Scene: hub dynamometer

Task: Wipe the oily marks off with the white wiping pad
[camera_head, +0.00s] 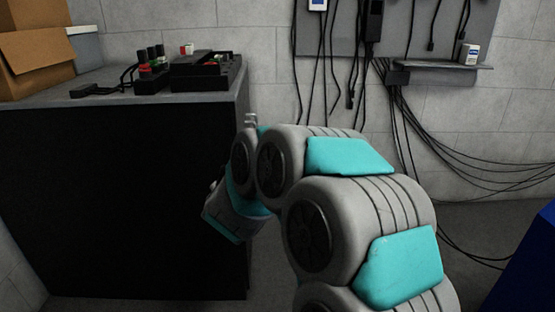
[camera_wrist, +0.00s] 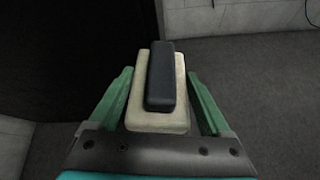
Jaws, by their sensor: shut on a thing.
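In the wrist view my gripper (camera_wrist: 160,100) has its two green fingers on either side of the white wiping pad (camera_wrist: 138,112). The pad is an off-white block with a dark grip bar (camera_wrist: 161,75) on top, and the fingers hold it. In the head view my arm reaches to the left and its end is low beside the dark cabinet's right side; the fingers and the pad are hidden there by my own arm. No oily marks can be made out in either view.
The dark cabinet (camera_head: 120,200) stands at the left, with a black tool tray (camera_head: 207,75), small bottles and a cardboard box (camera_head: 33,50) on top. A wall panel with hanging cables (camera_head: 420,130) and a small shelf (camera_head: 440,66) is behind. A blue object (camera_head: 530,270) is at the right edge.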

